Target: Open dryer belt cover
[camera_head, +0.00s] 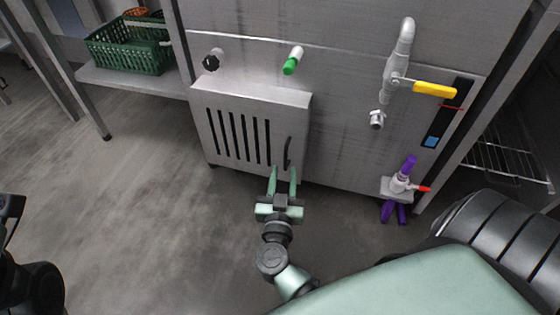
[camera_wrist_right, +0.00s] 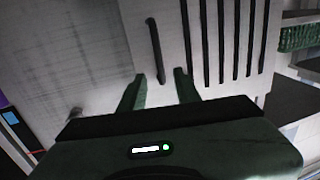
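The dryer belt cover (camera_head: 254,98) is a grey metal box front with several dark vertical slots, flush against the machine and apparently closed. Its black vertical bar handle (camera_head: 287,153) is at the lower right of the front. The handle also shows in the right wrist view (camera_wrist_right: 154,50). My right gripper (camera_head: 283,171) is open and empty, its two green fingers pointing at the cover. In the right wrist view the fingertips (camera_wrist_right: 159,76) are on either side of the handle's line, just below its lower end.
A black knob (camera_head: 211,62) and a green-tipped spout (camera_head: 292,62) sit above the cover. A yellow-handled valve (camera_head: 434,90) and a purple fitting with a red lever (camera_head: 400,187) are at right. A green crate (camera_head: 130,50) is on a shelf at left. The floor before the cover is clear.

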